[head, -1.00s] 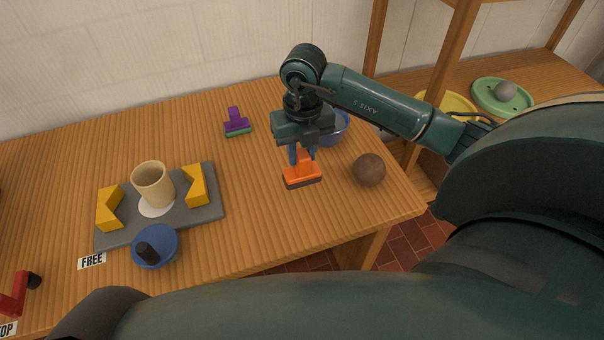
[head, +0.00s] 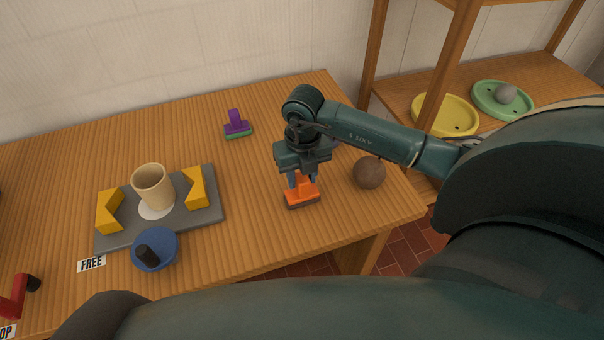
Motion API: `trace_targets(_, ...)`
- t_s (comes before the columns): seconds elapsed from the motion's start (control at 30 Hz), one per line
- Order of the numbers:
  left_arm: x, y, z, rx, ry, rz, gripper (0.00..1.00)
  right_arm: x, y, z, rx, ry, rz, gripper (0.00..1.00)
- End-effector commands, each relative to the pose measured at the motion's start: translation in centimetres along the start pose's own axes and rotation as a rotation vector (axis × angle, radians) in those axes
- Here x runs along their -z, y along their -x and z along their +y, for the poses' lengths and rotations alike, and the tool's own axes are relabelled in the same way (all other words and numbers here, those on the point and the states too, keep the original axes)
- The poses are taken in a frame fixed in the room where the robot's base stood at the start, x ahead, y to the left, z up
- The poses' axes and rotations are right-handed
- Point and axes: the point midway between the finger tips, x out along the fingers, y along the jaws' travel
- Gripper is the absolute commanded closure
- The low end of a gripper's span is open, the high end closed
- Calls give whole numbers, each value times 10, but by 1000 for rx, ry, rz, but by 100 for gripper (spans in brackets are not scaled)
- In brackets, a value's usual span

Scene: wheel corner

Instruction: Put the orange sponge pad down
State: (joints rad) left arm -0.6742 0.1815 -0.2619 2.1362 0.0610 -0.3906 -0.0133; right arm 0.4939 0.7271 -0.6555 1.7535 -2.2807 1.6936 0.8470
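The orange sponge pad (head: 301,194) has an orange body and handle on a dark grey base. It is in the right part of the wooden table, left of the brown ball, in the head view. My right gripper (head: 302,180) is directly above it, with its fingers at the sides of the pad's handle, shut on it. I cannot tell whether the pad's base touches the table. My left gripper is not in view.
A brown ball (head: 369,172) lies close to the right of the pad. A purple and green pad (head: 237,125) stands at the back. A grey board (head: 188,219) with yellow blocks and a beige cup (head: 152,184) is left. The table (head: 255,200) between is clear.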

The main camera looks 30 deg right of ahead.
Motion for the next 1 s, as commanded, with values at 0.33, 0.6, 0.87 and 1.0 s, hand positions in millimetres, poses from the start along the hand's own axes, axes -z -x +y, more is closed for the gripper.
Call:
trace_targets(0.33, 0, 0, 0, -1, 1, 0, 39, 0, 0, 0, 1, 0, 0, 51)
trace_targets(0.6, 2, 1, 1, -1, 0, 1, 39, -2, 22, 0, -1, 1, -5, 51)
trace_targets(0.87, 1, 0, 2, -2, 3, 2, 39, -2, 78, 0, -1, 0, -6, 51)
trace_targets(1.0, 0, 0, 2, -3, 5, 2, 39, -1, 103, 0, 0, -1, -5, 51)
